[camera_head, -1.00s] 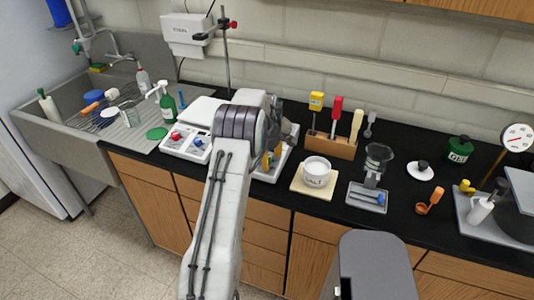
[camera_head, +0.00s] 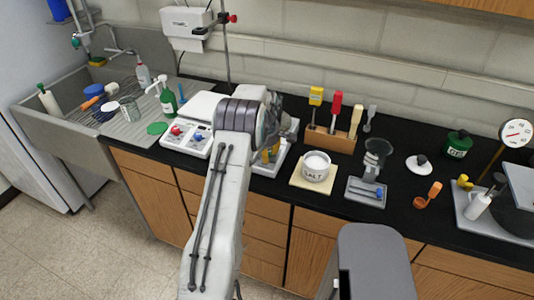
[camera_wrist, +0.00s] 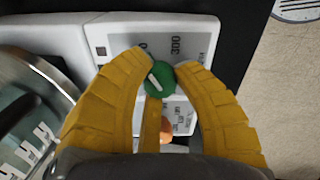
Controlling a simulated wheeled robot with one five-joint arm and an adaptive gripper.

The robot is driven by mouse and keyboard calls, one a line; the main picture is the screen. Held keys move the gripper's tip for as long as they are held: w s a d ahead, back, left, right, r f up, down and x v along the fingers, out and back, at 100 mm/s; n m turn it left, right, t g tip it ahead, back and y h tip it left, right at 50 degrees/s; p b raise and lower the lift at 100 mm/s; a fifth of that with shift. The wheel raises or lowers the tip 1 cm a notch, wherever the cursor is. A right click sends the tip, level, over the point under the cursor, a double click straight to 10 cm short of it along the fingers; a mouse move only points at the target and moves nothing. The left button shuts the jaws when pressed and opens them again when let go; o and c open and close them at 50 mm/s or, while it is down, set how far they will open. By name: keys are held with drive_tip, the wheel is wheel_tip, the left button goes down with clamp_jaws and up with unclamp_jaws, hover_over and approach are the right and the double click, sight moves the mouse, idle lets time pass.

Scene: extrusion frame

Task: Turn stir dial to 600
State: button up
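A round green dial (camera_wrist: 158,78) with a white pointer line sits on a pale panel (camera_wrist: 115,48) in the wrist view. The pointer tilts toward the upper left. The number 300 is printed beside the dial; other marks are partly covered. The yellow fingers of my gripper (camera_wrist: 162,66) are around the dial, with their tips against its left and right sides. An orange knob (camera_wrist: 166,130) is partly hidden lower between the fingers. In the head view my arm hides the dial; only a little yellow of my gripper (camera_head: 271,153) shows.
A glass vessel (camera_wrist: 35,110) stands close left of the fingers. Another white device (camera_head: 187,137) with knobs stands left of my arm. A salt bowl (camera_head: 316,166) and a tool block (camera_head: 330,138) stand to the right. The sink (camera_head: 70,125) is far left.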

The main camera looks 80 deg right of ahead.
clamp_jaws()
drive_tip(key=shift+f+b, duration=0.15)
drive_tip(key=shift+b, duration=0.45)
drive_tip(key=shift+f+m+b, duration=0.15)
drive_tip(key=shift+m+b, duration=0.55)
drive_tip(key=shift+b, duration=0.35)
drive_tip(key=shift+m+b, duration=0.7)
drive_tip(key=shift+b, duration=0.3)
drive_tip(key=m, duration=0.2)
drive_tip(key=m+b, duration=0.1)
drive_tip(key=shift+a+r+m, duration=0.1)
drive_tip(key=shift+r+m, duration=0.1)
drive_tip(key=shift+m, duration=0.2)
drive_tip(key=shift+m+b, duration=0.55)
drive_tip(key=shift+m, duration=1.55)
